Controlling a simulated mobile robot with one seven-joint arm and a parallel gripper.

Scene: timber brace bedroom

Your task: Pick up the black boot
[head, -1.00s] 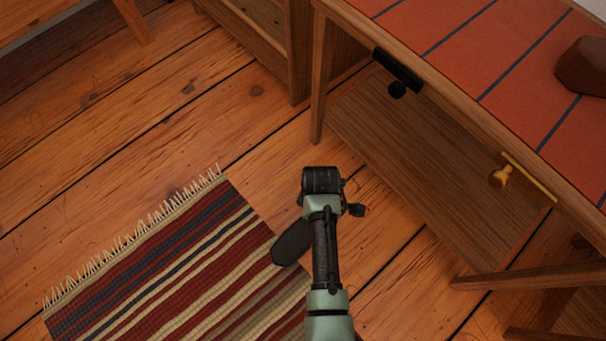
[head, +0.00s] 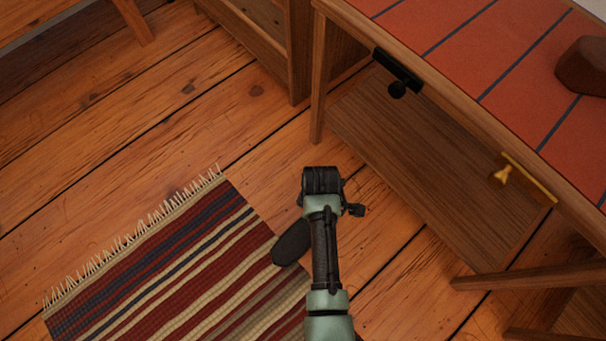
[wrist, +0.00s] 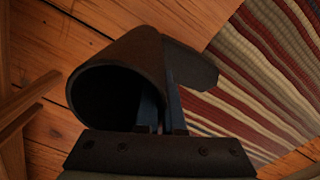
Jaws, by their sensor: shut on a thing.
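The black boot shows in the wrist view (wrist: 150,55) with its round, open shaft facing the camera and its foot pointing to the upper right. In the head view only its dark rounded toe end (head: 292,243) shows, left of my wrist, at the rug's right edge; my arm hides the rest. My gripper (wrist: 162,100) is shut on the wall of the boot's shaft, one finger apparently inside the opening and one outside. I cannot tell whether the boot touches the floor.
A striped fringed rug (head: 150,270) lies at lower left on the plank floor. A wooden bench with a red striped top (head: 450,30) and a lower shelf (head: 430,170) stands at right, with a brown object (head: 583,66) on it. Open floor (head: 150,130) lies at upper left.

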